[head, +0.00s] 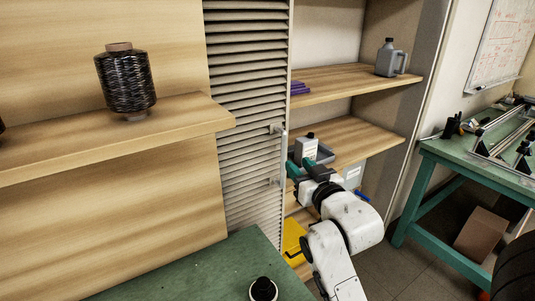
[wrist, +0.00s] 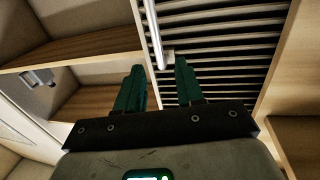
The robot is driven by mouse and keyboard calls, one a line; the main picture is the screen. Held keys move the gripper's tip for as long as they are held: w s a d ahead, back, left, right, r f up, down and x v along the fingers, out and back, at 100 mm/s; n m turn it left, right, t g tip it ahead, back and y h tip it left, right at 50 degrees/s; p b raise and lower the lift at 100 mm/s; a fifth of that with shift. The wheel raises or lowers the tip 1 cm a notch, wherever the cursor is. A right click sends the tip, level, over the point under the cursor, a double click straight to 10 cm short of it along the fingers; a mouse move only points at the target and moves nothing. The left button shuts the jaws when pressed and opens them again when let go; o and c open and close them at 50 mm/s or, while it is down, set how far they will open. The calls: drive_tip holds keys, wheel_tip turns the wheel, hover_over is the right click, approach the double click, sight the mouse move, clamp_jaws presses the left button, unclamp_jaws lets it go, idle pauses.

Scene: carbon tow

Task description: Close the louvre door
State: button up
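The louvre door (head: 246,110) is a pale slatted panel that stands partly open at the left of the cabinet, with shelves showing to its right. It also shows in the wrist view (wrist: 225,45). A vertical bar handle (head: 282,155) runs along its right edge in the head view; in the wrist view the handle (wrist: 153,28) ends just beyond my fingertips. My gripper (head: 293,166) is beside the handle's lower part. Contact with the handle cannot be told.
Cabinet shelves hold a grey jug (head: 390,59), purple items (head: 299,88), a grey bottle (head: 306,148) and a yellow bin (head: 293,240). A black spool (head: 126,82) stands on the left shelf. A green surface (head: 215,270) lies in front; a teal-legged bench (head: 440,160) stands at right.

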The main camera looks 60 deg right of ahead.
sight(285, 147)
drive_tip(key=x, duration=0.3)
drive_tip(key=p+x, duration=0.1)
drive_tip(key=x, duration=0.3)
drive_tip(key=p+x, duration=0.1)
drive_tip(key=x, duration=0.3)
drive_tip(key=shift+s+d+r, duration=0.1)
drive_tip(key=shift+d+r, duration=0.05)
drive_tip(key=shift+r, duration=0.15)
drive_tip(key=shift+c, duration=0.3)
clamp_jaws()
